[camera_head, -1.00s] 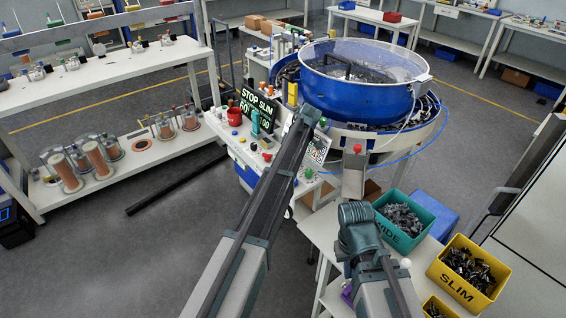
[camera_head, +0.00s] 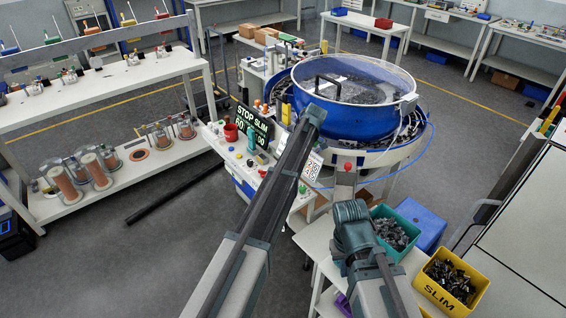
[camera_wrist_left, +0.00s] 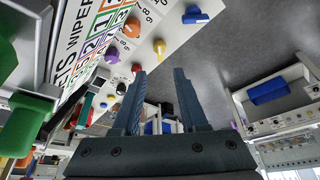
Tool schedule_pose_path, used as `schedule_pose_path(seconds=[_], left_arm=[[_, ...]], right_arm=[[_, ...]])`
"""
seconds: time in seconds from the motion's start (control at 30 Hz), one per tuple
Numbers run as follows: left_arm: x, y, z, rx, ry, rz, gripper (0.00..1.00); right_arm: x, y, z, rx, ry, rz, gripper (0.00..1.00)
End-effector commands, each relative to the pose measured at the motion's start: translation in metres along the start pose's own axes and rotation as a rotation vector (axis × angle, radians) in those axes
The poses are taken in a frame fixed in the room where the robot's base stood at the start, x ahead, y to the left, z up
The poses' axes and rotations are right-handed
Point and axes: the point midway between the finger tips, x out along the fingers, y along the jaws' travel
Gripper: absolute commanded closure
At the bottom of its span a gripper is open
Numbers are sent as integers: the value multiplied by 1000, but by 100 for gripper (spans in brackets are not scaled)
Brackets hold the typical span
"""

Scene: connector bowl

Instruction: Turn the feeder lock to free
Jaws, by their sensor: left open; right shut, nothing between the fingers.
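The feeder is the blue bowl (camera_head: 345,112) with a clear rim, on a round white stand. I cannot tell which control is its lock. In the left wrist view a white panel with numbered markings carries an orange knob (camera_wrist_left: 132,28), a purple knob (camera_wrist_left: 111,55) and a blue knob (camera_wrist_left: 194,15). My left gripper (camera_wrist_left: 160,76) is open and empty, its fingers pointing toward this panel. In the head view my left arm reaches toward the bowl's front left. My right gripper (camera_head: 348,208) is shut and empty near the parts bins; its fingertips are hard to make out.
A black sign (camera_head: 253,124) reading STOP SLIM stands on the control bench. A teal bin (camera_head: 402,246) and a yellow SLIM bin (camera_head: 430,290) sit at right. A green handle (camera_wrist_left: 28,124) is close at left in the wrist view.

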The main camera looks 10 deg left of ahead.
Motion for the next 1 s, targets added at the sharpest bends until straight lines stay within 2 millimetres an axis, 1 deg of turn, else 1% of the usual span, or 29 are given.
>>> schedule_pose_path(seconds=[0.03, 0.1, 0.23, 0.37, 0.8, 0.87, 0.97, 1.0], left_arm=[[-17, 0, -2, 1, 0, 0, 57], [-27, 0, -2, 0, 0, 0, 57], [-38, 0, -2, 0, 0, 0, 57], [-42, 0, 0, -1, 0, 0, 57], [-41, -2, 1, 6, -1, 0, 57], [-40, -11, 3, 40, -6, 1, 57], [-39, -45, 12, 184, -26, 8, 57], [-38, -65, 17, 274, -38, 12, 57]], right_arm=[[-16, 2, 1, 0, 0, 0, 100], [-25, 2, 2, -1, 0, 0, 100], [-36, 3, 2, -1, 0, 0, 100], [-39, 4, 2, -2, 0, 0, 100], [-37, 4, 2, -2, 0, 0, 100], [-36, 4, 2, -2, 0, 0, 100], [-34, 3, 2, -1, 0, 0, 100], [-32, 3, 2, -1, 0, 0, 100]])
